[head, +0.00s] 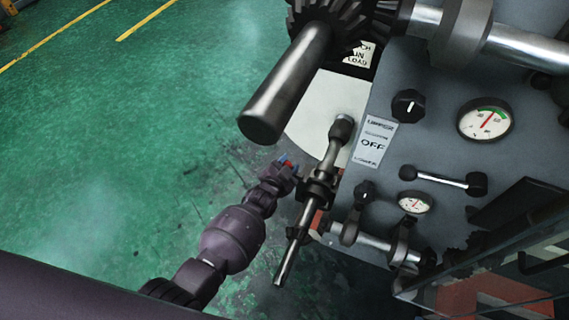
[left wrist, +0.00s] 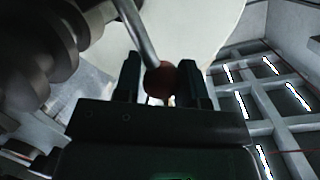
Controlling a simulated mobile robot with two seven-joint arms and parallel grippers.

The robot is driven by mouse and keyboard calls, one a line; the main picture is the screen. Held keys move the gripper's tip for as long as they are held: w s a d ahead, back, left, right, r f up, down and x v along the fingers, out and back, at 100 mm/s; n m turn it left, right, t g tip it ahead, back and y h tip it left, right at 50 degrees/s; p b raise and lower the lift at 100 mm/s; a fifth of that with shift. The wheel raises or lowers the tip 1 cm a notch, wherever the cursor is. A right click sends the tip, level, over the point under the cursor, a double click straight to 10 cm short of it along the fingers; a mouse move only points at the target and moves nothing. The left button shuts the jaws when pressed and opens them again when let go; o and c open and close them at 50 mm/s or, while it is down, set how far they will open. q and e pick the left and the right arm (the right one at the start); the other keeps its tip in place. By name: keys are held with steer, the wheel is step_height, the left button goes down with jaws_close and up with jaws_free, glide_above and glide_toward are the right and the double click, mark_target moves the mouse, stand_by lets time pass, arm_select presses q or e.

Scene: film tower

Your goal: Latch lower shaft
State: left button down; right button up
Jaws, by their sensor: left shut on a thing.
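My left gripper (head: 286,162) is low at the left side of the grey machine panel (head: 440,90). In the left wrist view its two dark fingers (left wrist: 160,72) are shut on a dark red ball knob (left wrist: 160,82) at the end of a metal lever rod (left wrist: 136,32). In the head view the knob is small and mostly hidden by the fingers. A slim steel shaft (head: 292,250) with dark collars slants just right of the gripper. A shorter steel shaft (head: 375,241) sits in dark brackets low on the panel. I cannot tell which one is the lower shaft. My right gripper is not in view.
A thick steel shaft (head: 285,85) with a bevel gear juts out above the gripper. The green floor (head: 120,130) at left is clear.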

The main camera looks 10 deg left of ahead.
arm_select(q)
steer(key=shift+s+f+m, duration=0.2)
steer(key=shift+f+m, duration=0.1)
steer(key=shift+f, duration=0.1)
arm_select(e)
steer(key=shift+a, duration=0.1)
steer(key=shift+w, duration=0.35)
arm_select(q)
steer(key=c, duration=0.8)
jaws_free()
steer(key=shift+o, duration=0.5)
steer(key=shift+w+d+r, duration=0.1)
steer(key=shift+d+r, duration=0.05)
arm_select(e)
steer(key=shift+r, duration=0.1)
arm_select(q)
steer(key=shift+r, duration=0.1)
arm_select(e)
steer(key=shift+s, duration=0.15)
